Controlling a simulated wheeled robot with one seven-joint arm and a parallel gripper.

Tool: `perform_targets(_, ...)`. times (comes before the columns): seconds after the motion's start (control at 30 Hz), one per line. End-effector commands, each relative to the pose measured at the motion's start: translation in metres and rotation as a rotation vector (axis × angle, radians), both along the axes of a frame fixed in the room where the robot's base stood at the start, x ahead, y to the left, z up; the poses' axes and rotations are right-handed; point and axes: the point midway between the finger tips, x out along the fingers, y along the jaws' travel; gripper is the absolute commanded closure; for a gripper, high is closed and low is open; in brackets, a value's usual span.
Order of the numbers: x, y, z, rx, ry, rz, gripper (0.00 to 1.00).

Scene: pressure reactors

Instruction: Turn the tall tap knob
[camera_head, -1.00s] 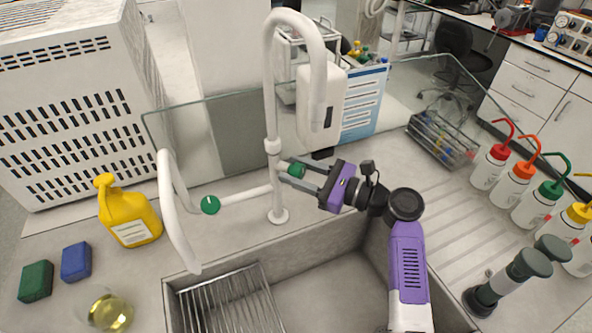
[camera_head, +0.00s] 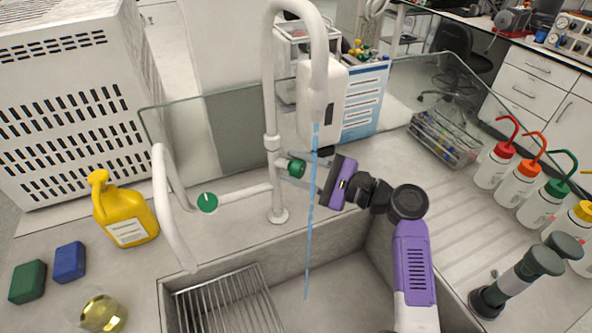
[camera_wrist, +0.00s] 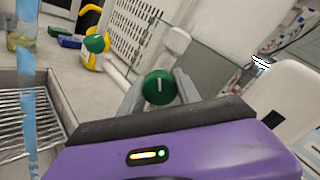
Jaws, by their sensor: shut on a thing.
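The tall white tap (camera_head: 270,110) stands behind the sink and arches over it. Its green knob (camera_head: 297,168) sits on the right side of the post, and it also shows in the wrist view (camera_wrist: 160,88) with a white line on its face. My gripper (camera_head: 296,170) is shut on this knob, one finger on each side. A blue stream of water (camera_head: 312,210) falls from the tall spout into the sink and passes in front of my gripper. A second green knob (camera_head: 207,202) sits on the lower tap at left.
The sink (camera_head: 345,285) has a wire rack (camera_head: 230,305) at left. A yellow jug (camera_head: 125,212), sponges (camera_head: 69,262) and a flask (camera_head: 102,312) stand left of it. Wash bottles (camera_head: 497,160) line the right. A glass screen (camera_head: 225,135) stands behind the tap.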

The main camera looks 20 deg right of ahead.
Motion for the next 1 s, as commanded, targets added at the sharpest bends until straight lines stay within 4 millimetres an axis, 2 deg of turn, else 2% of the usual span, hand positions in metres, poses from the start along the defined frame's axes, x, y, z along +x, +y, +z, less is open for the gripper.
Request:
perform_targets(0.67,-0.0008,0.0005,-0.0007,-0.057,-0.046,0.003,1.0)
perform_targets(0.7,-0.0008,0.0005,-0.0008,-0.057,-0.046,0.003,0.55)
perform_targets(0.8,-0.0007,0.0003,-0.0006,-0.057,-0.046,0.002,0.39)
perform_targets(1.0,-0.0003,0.0002,-0.0003,-0.057,-0.046,0.001,0.39)
